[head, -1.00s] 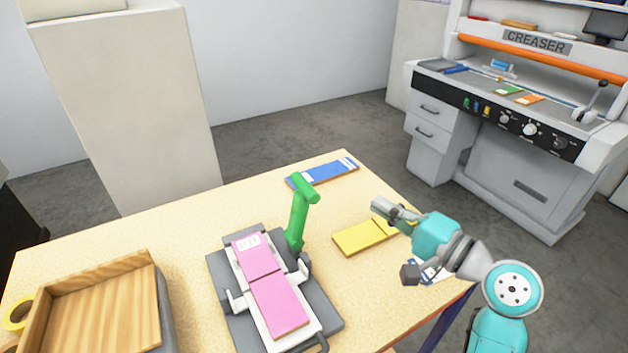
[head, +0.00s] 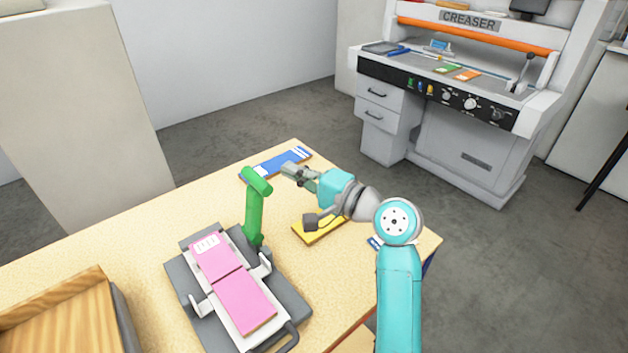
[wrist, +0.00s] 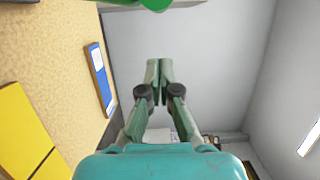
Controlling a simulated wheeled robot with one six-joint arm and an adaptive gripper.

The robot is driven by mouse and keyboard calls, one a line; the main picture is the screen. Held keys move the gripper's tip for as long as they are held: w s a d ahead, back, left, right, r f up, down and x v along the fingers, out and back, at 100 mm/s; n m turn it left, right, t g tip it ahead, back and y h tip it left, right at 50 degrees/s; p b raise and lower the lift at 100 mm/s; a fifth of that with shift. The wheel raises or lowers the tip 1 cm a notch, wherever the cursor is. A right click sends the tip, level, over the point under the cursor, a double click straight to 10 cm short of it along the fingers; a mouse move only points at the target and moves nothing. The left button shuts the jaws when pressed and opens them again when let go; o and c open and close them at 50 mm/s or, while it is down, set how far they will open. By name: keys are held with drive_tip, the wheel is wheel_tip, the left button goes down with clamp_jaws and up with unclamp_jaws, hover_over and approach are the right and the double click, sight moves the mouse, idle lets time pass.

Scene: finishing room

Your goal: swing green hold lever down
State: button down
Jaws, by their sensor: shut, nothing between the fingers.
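The green hold lever (head: 254,209) stands upright on the right side of a grey fixture (head: 180,278), its thick handle at the top. A pink folded card (head: 243,301) lies on the fixture's white bed between small clamps. My gripper (head: 286,169) is shut and empty, a little right of the lever's handle and apart from it in the head view. In the wrist view my gripper (wrist: 159,64) shows its fingertips together, and part of the green lever (wrist: 156,4) shows at the top edge.
A blue card (head: 283,163) lies near the table's far edge, behind my gripper. A yellow card (head: 315,230) lies under my arm. A wooden tray (head: 60,318) stands at the front left. The creaser machine (head: 450,110) stands beyond the table.

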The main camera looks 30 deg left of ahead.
sight(255, 206)
drive_tip(key=shift+s+a, duration=0.35)
drive_tip(key=shift+s, duration=0.6)
drive_tip(key=shift+s+a, duration=0.3)
drive_tip(key=shift+s, duration=0.6)
